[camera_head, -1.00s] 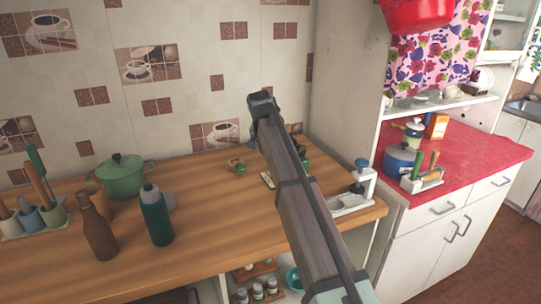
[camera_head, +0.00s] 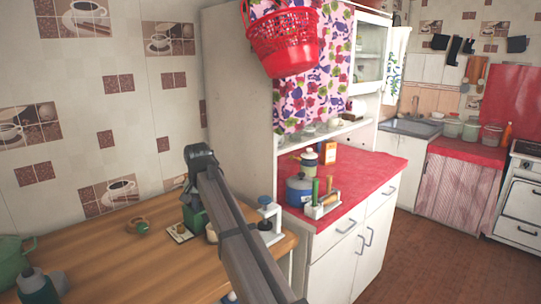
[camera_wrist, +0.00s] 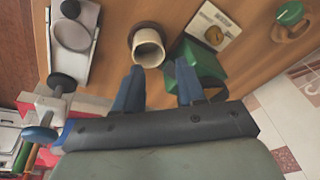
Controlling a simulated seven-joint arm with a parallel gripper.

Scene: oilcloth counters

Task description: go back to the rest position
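My gripper (camera_wrist: 159,68) shows in the wrist view with its two blue fingers apart and nothing between them. It is above the wooden counter (camera_wrist: 205,8). Past the fingertips is a cream cup in a brown holder (camera_wrist: 148,48), and a green box (camera_wrist: 200,65) lies beside and partly behind the right finger. In the head view my arm rises from the bottom to a bend in front of the tiled wall.
The wooden counter (camera_head: 100,245) carries a green pot (camera_head: 10,262), a grey-topped bottle (camera_head: 40,285) and a white stand with a blue knob (camera_head: 265,212). A red-topped cabinet (camera_head: 360,172) stands to the right, with a red basket (camera_head: 283,40) hanging above. Open floor (camera_head: 430,255) lies right.

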